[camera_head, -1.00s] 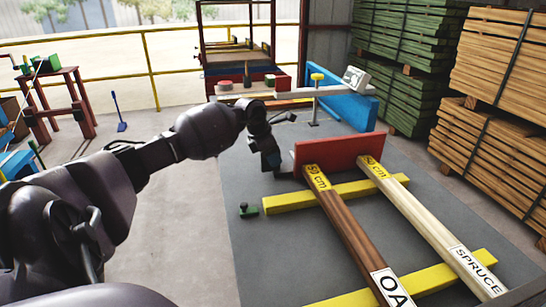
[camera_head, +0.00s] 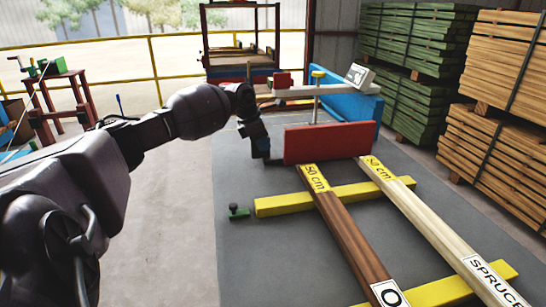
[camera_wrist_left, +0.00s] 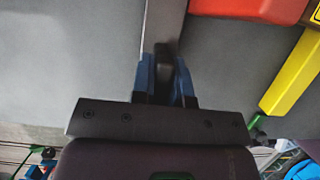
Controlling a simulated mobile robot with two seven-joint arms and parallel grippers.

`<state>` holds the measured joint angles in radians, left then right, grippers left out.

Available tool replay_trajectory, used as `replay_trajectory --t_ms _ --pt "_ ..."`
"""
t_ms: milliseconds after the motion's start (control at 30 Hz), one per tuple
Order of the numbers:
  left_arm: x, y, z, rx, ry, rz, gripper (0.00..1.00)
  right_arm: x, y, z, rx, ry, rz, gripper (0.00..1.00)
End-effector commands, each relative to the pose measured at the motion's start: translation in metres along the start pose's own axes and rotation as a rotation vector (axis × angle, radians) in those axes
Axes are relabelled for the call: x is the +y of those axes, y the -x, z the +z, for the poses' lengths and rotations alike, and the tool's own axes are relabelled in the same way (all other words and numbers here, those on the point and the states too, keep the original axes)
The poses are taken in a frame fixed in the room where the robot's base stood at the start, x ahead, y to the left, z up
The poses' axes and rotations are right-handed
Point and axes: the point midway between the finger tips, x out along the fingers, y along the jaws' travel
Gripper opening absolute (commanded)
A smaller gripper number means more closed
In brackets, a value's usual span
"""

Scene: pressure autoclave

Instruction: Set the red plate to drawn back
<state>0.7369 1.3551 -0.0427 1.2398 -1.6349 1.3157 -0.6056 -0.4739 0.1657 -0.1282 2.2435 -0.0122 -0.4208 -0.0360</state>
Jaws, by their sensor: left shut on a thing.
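The red plate (camera_head: 330,142) stands upright on the grey floor mat, at the far ends of two boards. A corner of it shows at the top right of the left wrist view (camera_wrist_left: 250,8). My left gripper (camera_head: 265,157) is low at the plate's left end. In the left wrist view its blue fingers (camera_wrist_left: 168,78) are closed around a grey bar (camera_wrist_left: 165,25) that runs up out of the picture. How the bar joins the plate is hidden. My right gripper is not in view.
A dark oak board (camera_head: 345,235) and a pale spruce board (camera_head: 430,220) lie across yellow bars (camera_head: 285,205). A small green-topped peg (camera_head: 238,211) stands left. A blue panel (camera_head: 345,107) and a grey beam (camera_head: 310,91) are behind the plate. Timber stacks (camera_head: 490,150) fill the right.

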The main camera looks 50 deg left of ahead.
Motion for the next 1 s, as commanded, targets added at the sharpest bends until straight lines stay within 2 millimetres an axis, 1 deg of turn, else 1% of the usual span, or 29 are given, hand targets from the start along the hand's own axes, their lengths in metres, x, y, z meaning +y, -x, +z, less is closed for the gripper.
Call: replay_trajectory --t_ms 33,200,400,600,633,767,800,1000 --pt "0.008 -0.011 -0.005 0.017 0.005 -0.001 0.0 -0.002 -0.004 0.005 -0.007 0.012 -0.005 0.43" --pt "0.023 -0.006 -0.003 0.01 0.003 -0.001 0.0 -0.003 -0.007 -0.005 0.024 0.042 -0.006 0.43" --pt "0.028 0.0 -0.001 0.003 0.0 0.003 0.0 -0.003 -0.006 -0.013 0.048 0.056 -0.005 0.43" --pt "0.029 0.002 -0.001 0.0 0.0 0.007 0.0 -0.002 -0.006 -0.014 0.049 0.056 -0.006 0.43" --pt "0.029 0.002 0.0 0.0 0.0 0.008 0.18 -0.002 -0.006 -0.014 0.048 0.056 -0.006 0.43" --pt "0.028 0.002 0.0 -0.001 0.0 0.007 0.38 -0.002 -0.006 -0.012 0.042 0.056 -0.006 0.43" --pt "0.028 0.002 0.0 -0.001 0.0 0.006 0.4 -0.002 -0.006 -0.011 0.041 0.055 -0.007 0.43" --pt "0.027 0.001 0.0 0.0 0.0 0.003 0.4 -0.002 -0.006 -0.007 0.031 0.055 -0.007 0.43"
